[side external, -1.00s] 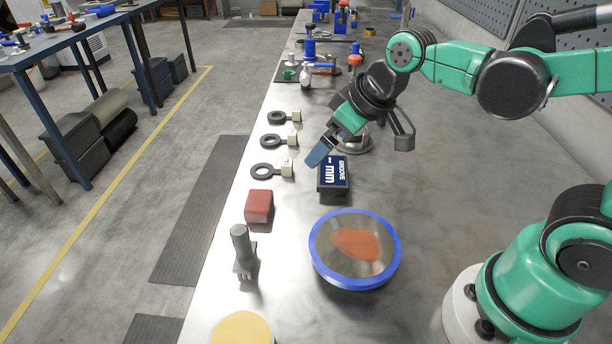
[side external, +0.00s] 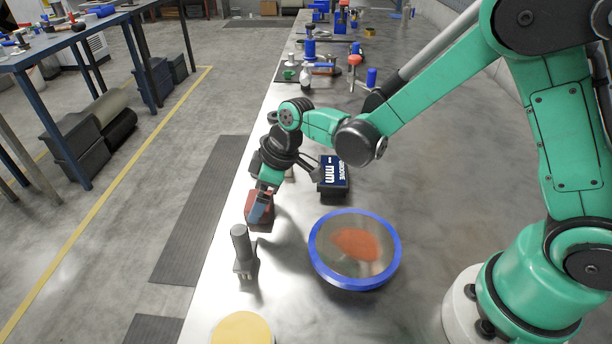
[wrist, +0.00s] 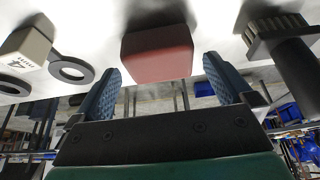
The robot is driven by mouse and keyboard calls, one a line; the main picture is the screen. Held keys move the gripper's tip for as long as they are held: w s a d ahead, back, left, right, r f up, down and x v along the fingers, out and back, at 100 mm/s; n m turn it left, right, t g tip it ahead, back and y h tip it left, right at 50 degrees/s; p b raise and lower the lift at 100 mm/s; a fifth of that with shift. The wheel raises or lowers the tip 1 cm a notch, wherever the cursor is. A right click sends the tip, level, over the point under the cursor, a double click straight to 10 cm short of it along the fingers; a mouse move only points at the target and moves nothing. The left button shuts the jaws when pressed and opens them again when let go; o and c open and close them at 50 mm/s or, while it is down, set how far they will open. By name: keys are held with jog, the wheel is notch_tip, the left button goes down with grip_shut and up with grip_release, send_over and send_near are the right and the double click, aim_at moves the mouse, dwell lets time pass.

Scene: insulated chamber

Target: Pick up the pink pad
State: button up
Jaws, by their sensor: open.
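The pad (side external: 266,219) looks dull red to pinkish, a small rounded block on the metal bench near its left edge. In the wrist view the pad (wrist: 157,54) is at upper centre, just beyond and between the two blue fingertips. My gripper (side external: 259,207) is over the pad in the side view and partly hides it. In the wrist view my gripper (wrist: 164,78) is open with a finger to each side of the pad's line. I cannot tell whether either finger touches it.
A blue-rimmed round sieve (side external: 396,262) holding orange-red material is to the right. A dark blue box (side external: 333,176) lies behind it. A yellow disc (side external: 242,329) sits at the front. A tagged ring (wrist: 71,69) shows left.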

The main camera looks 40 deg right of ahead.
jog(key=shift+x, duration=0.9)
jog(key=c, duration=1.1)
jog(key=shift+r, duration=0.1)
notch_tip(320, 180, up, 20)
